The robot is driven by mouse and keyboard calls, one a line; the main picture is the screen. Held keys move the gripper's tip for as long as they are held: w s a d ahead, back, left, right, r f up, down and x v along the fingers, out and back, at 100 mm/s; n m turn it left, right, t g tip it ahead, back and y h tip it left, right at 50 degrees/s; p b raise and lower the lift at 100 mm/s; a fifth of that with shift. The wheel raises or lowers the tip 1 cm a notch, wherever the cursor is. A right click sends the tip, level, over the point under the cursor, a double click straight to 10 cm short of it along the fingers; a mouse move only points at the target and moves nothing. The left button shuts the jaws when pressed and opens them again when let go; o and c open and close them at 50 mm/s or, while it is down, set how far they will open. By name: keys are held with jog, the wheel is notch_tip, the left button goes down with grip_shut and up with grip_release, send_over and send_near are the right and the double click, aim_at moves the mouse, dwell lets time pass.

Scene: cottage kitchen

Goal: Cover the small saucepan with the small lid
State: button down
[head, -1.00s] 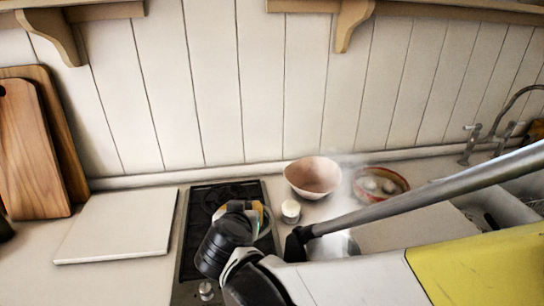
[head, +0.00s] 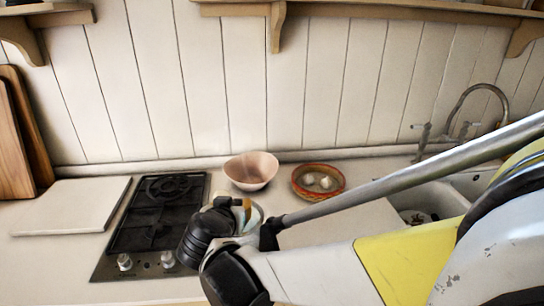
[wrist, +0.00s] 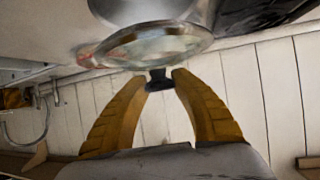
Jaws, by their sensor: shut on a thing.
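My gripper (wrist: 159,78) is shut on the dark knob of the small glass lid (wrist: 150,46) in the wrist view, which looks upside down. A shiny metal body, apparently the small saucepan (wrist: 150,8), shows close beyond the lid and is cut by the frame edge. I cannot tell whether lid and pan touch. In the head view my gripper (head: 245,204) is over the counter just right of the hob, with a sliver of the lid (head: 257,215) beside it. My arm and gripper hide the saucepan there.
The hob (head: 158,215) is left of my gripper, with a white board (head: 70,207) beyond it. A pink bowl (head: 251,171) and a patterned bowl (head: 318,182) holding pale items stand behind. The sink (head: 440,200) is at the right.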

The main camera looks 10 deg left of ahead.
jog(key=shift+f+b, duration=1.7)
jog(key=shift+f, duration=0.75)
jog(key=shift+f+b, duration=0.5)
jog(key=shift+f, duration=0.05)
jog(key=c, duration=1.5)
grip_release()
jog(key=shift+o, duration=0.6)
